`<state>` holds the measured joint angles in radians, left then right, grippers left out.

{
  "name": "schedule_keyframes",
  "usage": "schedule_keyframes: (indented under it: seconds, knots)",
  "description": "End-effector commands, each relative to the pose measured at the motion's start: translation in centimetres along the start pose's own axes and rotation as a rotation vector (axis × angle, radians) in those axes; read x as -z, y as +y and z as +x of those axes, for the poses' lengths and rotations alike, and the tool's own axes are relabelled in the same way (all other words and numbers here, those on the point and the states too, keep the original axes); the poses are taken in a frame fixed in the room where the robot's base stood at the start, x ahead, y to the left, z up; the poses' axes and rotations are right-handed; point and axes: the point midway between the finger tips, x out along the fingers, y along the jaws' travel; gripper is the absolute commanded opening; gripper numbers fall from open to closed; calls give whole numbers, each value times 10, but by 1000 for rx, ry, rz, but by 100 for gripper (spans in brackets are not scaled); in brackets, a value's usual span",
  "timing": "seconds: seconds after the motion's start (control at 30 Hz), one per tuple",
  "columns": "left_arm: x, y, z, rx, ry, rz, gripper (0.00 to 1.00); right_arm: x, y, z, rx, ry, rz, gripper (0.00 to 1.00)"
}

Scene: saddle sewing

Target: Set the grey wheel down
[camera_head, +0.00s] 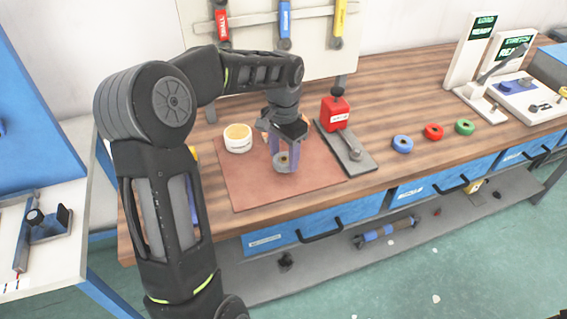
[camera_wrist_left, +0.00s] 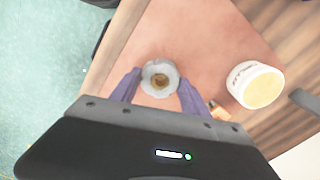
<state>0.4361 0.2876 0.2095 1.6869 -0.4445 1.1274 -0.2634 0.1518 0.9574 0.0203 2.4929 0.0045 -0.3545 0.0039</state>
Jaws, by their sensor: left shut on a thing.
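The grey wheel (camera_head: 284,161) is a small ring with a tan centre, in the head view over the brown mat (camera_head: 241,186). My left gripper (camera_head: 285,157) points down and is shut on the wheel. In the left wrist view the grey wheel (camera_wrist_left: 160,79) sits between the purple fingertips of the left gripper (camera_wrist_left: 159,88). I cannot tell whether the wheel touches the mat or hangs just above it. My right gripper is not in view.
A white tub (camera_head: 238,139) stands at the mat's back left. A red block on a dark base (camera_head: 337,114) stands to the right. Blue (camera_head: 402,144), red (camera_head: 433,132) and green (camera_head: 465,127) rings lie further right. The mat's front area is clear.

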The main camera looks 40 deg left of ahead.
Motion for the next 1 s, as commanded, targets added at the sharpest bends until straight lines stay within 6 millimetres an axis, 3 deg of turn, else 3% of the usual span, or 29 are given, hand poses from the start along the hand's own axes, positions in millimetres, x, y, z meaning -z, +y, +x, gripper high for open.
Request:
schedule_keyframes:
  seconds: [0.17,0.5,0.87,0.9,1.0]
  knots:
    - [0,0,1,0,0,0,5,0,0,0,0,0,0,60]
    - [0,0,37,-1,0,-1,5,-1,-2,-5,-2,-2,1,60]
    - [0,0,42,0,0,0,5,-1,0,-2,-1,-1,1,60]
    - [0,0,40,0,0,-1,56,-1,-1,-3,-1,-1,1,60]
    - [0,0,40,0,0,0,64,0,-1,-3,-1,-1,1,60]
